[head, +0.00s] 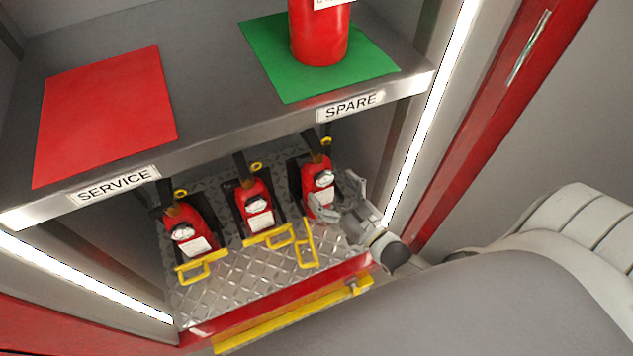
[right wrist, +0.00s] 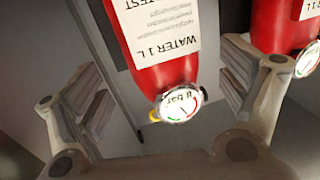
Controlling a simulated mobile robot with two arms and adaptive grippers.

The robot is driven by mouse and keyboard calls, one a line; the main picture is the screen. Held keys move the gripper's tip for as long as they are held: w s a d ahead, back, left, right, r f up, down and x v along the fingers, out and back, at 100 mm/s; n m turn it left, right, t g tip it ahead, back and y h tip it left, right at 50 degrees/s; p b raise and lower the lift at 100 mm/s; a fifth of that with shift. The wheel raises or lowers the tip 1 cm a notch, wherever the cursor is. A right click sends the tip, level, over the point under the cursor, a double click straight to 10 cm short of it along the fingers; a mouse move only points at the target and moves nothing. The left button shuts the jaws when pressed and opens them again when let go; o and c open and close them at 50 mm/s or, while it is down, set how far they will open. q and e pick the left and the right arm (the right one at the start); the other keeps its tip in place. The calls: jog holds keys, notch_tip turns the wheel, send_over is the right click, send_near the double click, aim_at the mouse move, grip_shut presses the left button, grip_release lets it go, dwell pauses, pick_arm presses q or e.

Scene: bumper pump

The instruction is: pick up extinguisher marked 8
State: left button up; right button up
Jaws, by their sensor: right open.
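Three small red extinguishers stand in the lower bay: left (head: 188,232), middle (head: 255,207) and right (head: 319,180). My right gripper (head: 334,197) is open at the right one, partly covering its lower body. In the right wrist view, upside down, a red extinguisher (right wrist: 150,72) with a "WATER 1 L" label lies between the spread fingers (right wrist: 158,95). Its round gauge (right wrist: 180,104) reads "8 bar". Room shows on its left side; I cannot tell whether a finger touches it. My left gripper is out of view.
A second extinguisher (right wrist: 278,25) is close beside the right finger in the wrist view. Yellow brackets (head: 194,272) stand before the extinguishers. The shelf above has a red mat (head: 108,115) marked SERVICE and a green mat (head: 290,82) marked SPARE, bearing a red cylinder (head: 320,40).

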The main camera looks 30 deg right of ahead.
jog(key=shift+w+f, duration=0.1)
jog(key=shift+w, duration=0.55)
jog(key=w, duration=0.3)
jog(key=w+a, duration=0.1)
jog(key=shift+w+f+p, duration=0.2)
jog(key=shift+w+p, duration=0.15)
jog(key=shift+c, duration=0.2)
jog(key=c, duration=0.5)
grip_shut()
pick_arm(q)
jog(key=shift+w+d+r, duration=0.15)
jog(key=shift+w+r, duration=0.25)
pick_arm(e)
jog(key=shift+w+r, duration=0.15)
jog(key=shift+r, duration=0.2)
